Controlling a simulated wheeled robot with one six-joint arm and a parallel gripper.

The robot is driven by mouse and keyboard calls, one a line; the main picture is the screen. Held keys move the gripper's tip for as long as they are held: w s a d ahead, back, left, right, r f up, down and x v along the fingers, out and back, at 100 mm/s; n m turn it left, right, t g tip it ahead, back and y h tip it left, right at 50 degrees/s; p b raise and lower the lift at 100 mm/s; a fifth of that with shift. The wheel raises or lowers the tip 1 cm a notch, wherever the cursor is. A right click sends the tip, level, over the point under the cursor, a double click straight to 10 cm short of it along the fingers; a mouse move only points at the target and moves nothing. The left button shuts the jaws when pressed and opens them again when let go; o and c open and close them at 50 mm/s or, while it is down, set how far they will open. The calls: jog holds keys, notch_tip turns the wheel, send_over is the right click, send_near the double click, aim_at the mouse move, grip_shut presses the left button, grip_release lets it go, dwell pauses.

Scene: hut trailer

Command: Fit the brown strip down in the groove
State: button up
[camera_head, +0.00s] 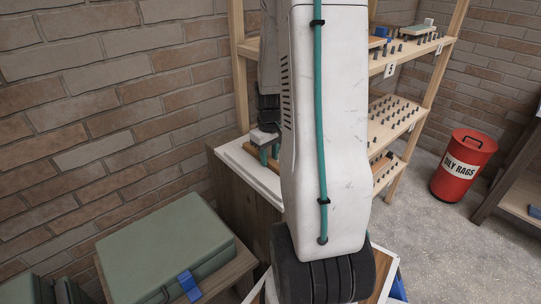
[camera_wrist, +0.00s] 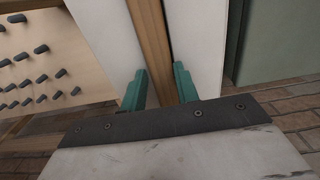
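The brown strip (camera_wrist: 152,45) runs away from my gripper (camera_wrist: 160,88) in the wrist view. A dark narrow line, seemingly the groove (camera_wrist: 168,22), shows along the strip's right edge, between pale board surfaces. I cannot tell how deep the strip sits. In the head view my gripper (camera_head: 270,153) is low over the white-topped board (camera_head: 238,163) on a wooden stand. My arm hides much of the board and strip there.
A green case (camera_head: 165,245) with a blue latch sits at the front left. Wooden shelves with dark pegs (camera_head: 398,122) stand behind my arm. A red bin (camera_head: 464,165) marked OILY RAGS stands on open floor at the right. A brick wall closes the left side.

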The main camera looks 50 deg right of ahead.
aim_at(269, 159)
jog(key=shift+s+a+f, duration=0.1)
jog(key=shift+a+f, duration=0.15)
jog(key=shift+a, duration=0.1)
jog(key=shift+r, duration=0.35)
notch_tip(269, 159, up, 12)
jog(key=w+a+r, duration=0.1)
jog(key=a+r, duration=0.3)
jog(key=a, duration=0.3)
jog(key=s+a+r+n, duration=0.1)
jog(key=s+a, duration=0.3)
jog(key=a, duration=0.3)
jog(key=s+a+r, duration=0.2)
jog(key=s+a, duration=0.2)
jog(key=a, duration=0.4)
jog(key=s+a+r+n+t, duration=0.1)
jog(key=s+a, duration=0.4)
jog(key=a, duration=0.2)
jog(key=shift+a+r+n, duration=0.3)
jog(key=shift+a+r, duration=0.05)
jog(key=shift+c, duration=0.4)
